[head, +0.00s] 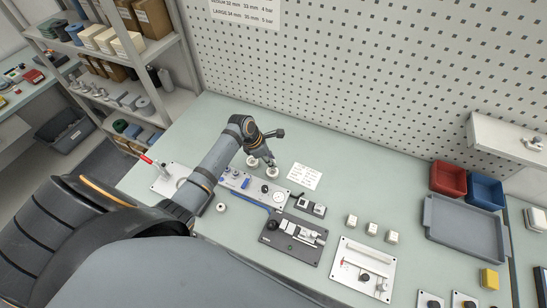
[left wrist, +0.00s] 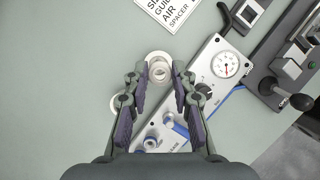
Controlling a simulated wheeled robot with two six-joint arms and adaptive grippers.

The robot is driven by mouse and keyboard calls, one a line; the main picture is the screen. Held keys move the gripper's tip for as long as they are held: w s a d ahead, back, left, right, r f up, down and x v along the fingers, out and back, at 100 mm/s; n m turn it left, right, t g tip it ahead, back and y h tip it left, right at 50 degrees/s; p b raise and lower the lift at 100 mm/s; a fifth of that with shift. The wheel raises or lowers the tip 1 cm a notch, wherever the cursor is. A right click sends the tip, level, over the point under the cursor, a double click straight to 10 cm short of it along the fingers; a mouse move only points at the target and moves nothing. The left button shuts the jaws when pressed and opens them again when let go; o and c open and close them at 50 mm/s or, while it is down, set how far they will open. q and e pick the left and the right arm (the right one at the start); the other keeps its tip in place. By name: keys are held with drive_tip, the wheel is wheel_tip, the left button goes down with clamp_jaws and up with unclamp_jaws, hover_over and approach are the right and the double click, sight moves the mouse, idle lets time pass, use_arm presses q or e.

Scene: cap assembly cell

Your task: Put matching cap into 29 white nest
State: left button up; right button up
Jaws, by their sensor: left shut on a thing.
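My left gripper (head: 268,163) reaches over the bench. Its two fingers (left wrist: 160,88) are shut on a white round cap (left wrist: 159,70), which shows as rings between the fingertips; in the head view the cap (head: 272,173) is just under the fingers. Another white round piece (head: 252,161) stands beside it; in the left wrist view a white round piece (left wrist: 115,103) is partly hidden by the left finger. A loose white ring (head: 221,207) lies nearer me. I cannot read a 29 mark on any nest. My right gripper is not in view.
A grey panel (head: 237,180) with gauge (left wrist: 225,66) and blue knobs lies close to the gripper. A dark fixture (head: 284,244), several white blocks (head: 372,229), a white plate (head: 349,275), a grey tray (head: 461,232), and red (head: 448,178) and blue bins (head: 485,190) stand to the right.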

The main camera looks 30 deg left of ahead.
use_arm(q)
drive_tip(key=shift+f, duration=0.15)
drive_tip(key=shift+w+f, duration=0.1)
drive_tip(key=shift+f, duration=0.25)
drive_tip(key=shift+w+f, duration=0.25)
drive_tip(key=shift+f, duration=0.75)
wheel_tip(320, 180, down, 2)
drive_tip(key=shift+f+b, duration=0.1)
drive_tip(key=shift+b, duration=1.1)
drive_tip(key=shift+s+f+b, duration=0.15)
drive_tip(key=shift+f+b, duration=0.15)
drive_tip(key=shift+b, duration=0.05)
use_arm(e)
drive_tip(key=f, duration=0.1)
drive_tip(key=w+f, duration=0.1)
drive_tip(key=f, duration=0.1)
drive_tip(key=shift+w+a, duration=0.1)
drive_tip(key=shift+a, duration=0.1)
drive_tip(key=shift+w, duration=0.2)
use_arm(q)
drive_tip(key=shift+f, duration=0.3)
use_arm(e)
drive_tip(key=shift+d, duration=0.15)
